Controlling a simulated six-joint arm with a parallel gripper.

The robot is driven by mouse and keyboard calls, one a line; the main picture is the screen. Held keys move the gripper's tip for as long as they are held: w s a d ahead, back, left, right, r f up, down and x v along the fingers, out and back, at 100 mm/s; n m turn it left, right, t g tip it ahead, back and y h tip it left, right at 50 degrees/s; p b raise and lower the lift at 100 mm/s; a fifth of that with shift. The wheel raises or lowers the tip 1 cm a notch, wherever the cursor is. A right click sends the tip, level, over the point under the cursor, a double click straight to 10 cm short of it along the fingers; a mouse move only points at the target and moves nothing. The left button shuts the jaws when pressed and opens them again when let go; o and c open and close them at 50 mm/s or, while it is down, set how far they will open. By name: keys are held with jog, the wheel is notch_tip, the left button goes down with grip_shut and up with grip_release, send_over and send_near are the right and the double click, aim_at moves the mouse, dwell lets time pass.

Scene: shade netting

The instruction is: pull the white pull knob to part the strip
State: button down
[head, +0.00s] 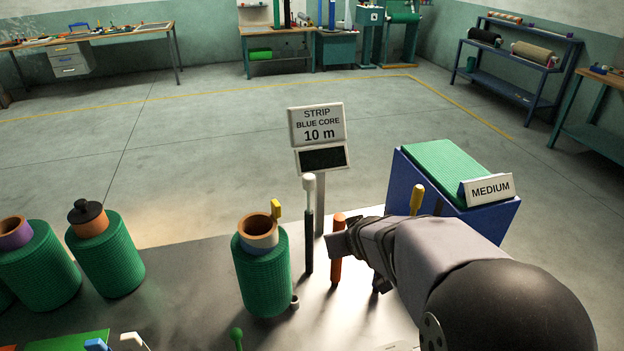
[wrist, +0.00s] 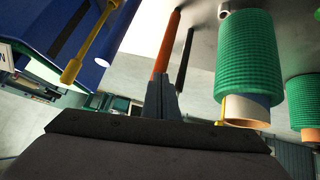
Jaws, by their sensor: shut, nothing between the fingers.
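A black post with a white knob (head: 309,182) on top stands upright on the table, in front of the sign. The black post (wrist: 184,58) also shows in the wrist view, its white top not seen there. My gripper (head: 337,243) is shut and empty, right of the black post and close to the orange post (head: 337,262). In the wrist view my gripper (wrist: 162,95) points toward the orange post (wrist: 166,42); I cannot tell if they touch. A green netting roll (head: 263,272) stands left of the black post. I cannot single out the strip.
A sign (head: 317,125) reads "STRIP BLUE CORE 10 m". A blue bin (head: 400,187) with green netting and a "MEDIUM" card is at right, a yellow-handled rod (head: 417,199) before it. More green rolls (head: 105,258) stand at left. Bare table (head: 190,290) lies between the rolls.

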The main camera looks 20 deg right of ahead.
jog(key=w+a+r+t+y, duration=0.1)
jog(key=w+a+r+t, duration=0.1)
jog(key=r, duration=0.4)
jog(key=w+a+r+t+y, duration=0.1)
jog(key=w+a+r+t, duration=0.1)
jog(key=w+r+t, duration=0.2)
notch_tip(320, 180, up, 3)
jog(key=shift+w+r+t, duration=0.1)
jog(key=shift+w+t, duration=0.2)
jog(key=shift+w, duration=0.8)
jog(key=shift+w, duration=0.1)
jog(key=p, duration=0.3)
send_over(309, 179)
jog(key=v, duration=0.2)
notch_tip(309, 179, down, 3)
jog(key=shift+w+d+f+p, duration=0.15)
jog(key=shift+f+p, duration=0.25)
jog(key=shift+f, duration=0.6)
jog(key=shift+w+d+f+p, duration=0.1)
jog(key=shift+f+p, duration=0.3)
jog(key=shift+f, duration=0.65)
